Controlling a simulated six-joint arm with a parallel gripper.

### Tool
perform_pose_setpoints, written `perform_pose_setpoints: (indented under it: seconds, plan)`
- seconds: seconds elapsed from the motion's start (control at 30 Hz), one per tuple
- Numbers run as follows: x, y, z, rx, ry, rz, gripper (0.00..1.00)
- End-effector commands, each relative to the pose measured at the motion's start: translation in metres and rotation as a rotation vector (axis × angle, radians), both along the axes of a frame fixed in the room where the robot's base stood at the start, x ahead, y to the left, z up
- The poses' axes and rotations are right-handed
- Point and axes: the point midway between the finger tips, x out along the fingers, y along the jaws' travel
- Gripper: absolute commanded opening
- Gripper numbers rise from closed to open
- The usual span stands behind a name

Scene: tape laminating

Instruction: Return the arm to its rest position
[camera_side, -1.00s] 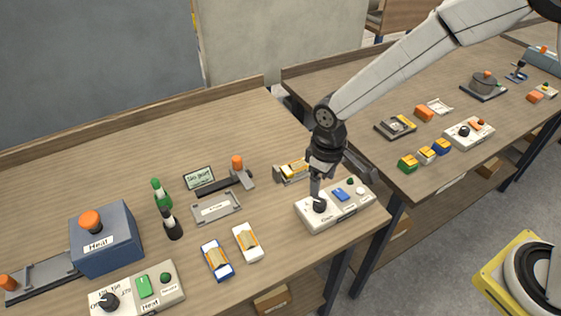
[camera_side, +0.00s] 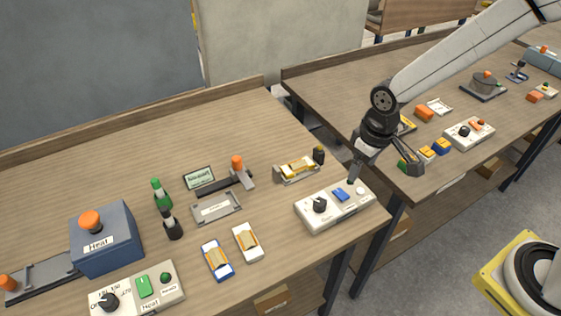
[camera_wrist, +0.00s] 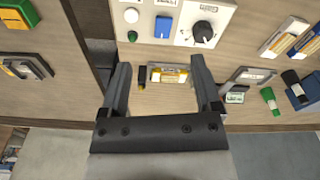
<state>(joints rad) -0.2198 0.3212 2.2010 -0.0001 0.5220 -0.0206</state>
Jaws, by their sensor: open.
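My gripper (camera_side: 386,176) hangs above the right end of the near bench in the side view, with its two fingers spread and nothing between them. One fingertip shows just behind the white control box (camera_side: 322,222); whether it touches is unclear. The box has a black knob (camera_side: 320,205), a blue switch (camera_side: 340,194) and a white button. In the wrist view my gripper (camera_wrist: 160,64) has its fingers apart, and the control box (camera_wrist: 178,35) lies beyond the tips. A small fixture with a yellow-and-white piece (camera_wrist: 168,75) shows between the fingers.
The fixture (camera_side: 297,170) sits behind the control box. A green bottle (camera_side: 162,193), a black bottle (camera_side: 172,226) and a blue heater box (camera_side: 107,238) stand left. The second bench holds coloured blocks (camera_side: 426,154) near my gripper. A gap separates the benches.

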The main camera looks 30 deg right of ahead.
Motion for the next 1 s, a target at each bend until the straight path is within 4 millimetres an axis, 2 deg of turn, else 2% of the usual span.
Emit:
perform_pose_setpoints:
  seconds: [0.03, 0.2, 0.4, 0.6, 1.0]
  plan:
    - [-0.008, -0.013, 0.006, 0.004, -0.018, -0.033, 0.81]
    - [-0.038, -0.048, 0.016, 0.013, -0.071, -0.131, 0.81]
    - [-0.066, -0.073, 0.02, 0.017, -0.118, -0.213, 0.81]
    - [-0.077, -0.08, 0.021, 0.018, -0.133, -0.241, 0.81]
    - [-0.077, -0.08, 0.021, 0.018, -0.133, -0.24, 0.81]
